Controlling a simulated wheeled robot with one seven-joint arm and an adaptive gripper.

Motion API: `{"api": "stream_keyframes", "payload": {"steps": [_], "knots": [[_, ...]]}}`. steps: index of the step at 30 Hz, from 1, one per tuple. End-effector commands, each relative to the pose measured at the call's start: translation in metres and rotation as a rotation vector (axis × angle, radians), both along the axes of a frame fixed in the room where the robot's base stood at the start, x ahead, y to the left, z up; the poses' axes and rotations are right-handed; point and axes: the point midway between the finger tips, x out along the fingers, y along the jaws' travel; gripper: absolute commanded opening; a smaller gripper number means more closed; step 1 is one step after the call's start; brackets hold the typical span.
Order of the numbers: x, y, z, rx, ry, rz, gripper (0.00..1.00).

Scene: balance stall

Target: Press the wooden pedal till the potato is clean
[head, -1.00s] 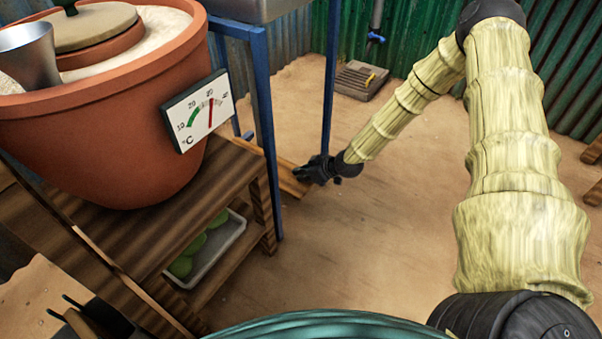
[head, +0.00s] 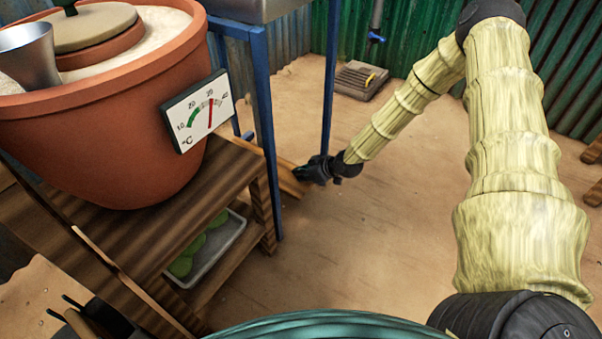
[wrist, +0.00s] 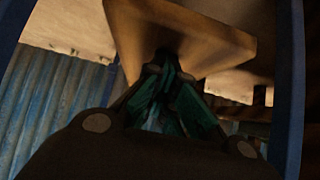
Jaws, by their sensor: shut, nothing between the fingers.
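The wooden pedal (head: 290,183) is a flat board low near the floor, between the blue legs of the metal sink stand. My gripper (head: 303,174) is shut and empty, down at the pedal's near right end. In the wrist view the pedal (wrist: 190,35) fills the upper middle, and the tips of my gripper (wrist: 165,65) meet its edge or overlap it. I cannot tell how hard they touch. The potato is not in view; the inside of the sink (head: 262,8) is out of frame.
A blue stand leg (head: 266,130) and another (head: 331,80) flank my arm closely. A wooden shelf table (head: 190,215) with a clay pot (head: 110,120) and a thermometer dial (head: 197,110) stands at left. A floor drain (head: 362,80) lies behind.

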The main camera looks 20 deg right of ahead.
Motion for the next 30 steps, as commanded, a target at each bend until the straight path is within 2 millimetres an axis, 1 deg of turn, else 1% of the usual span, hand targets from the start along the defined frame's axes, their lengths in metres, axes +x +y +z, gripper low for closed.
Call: {"api": "stream_keyframes", "payload": {"steps": [1, 5, 17, 18, 24, 30], "knots": [[-0.007, -0.006, -0.014, -0.01, 0.022, -0.003, 0.0], [-0.007, -0.005, -0.004, -0.01, 0.02, -0.002, 0.0], [-0.002, 0.002, 0.051, -0.006, -0.004, 0.004, 0.0], [-0.008, -0.002, 0.057, -0.005, -0.003, 0.002, 0.0], [-0.03, -0.014, 0.085, -0.003, -0.006, 0.004, 0.0], [-0.049, -0.025, 0.106, -0.003, -0.007, 0.005, 0.0]]}}
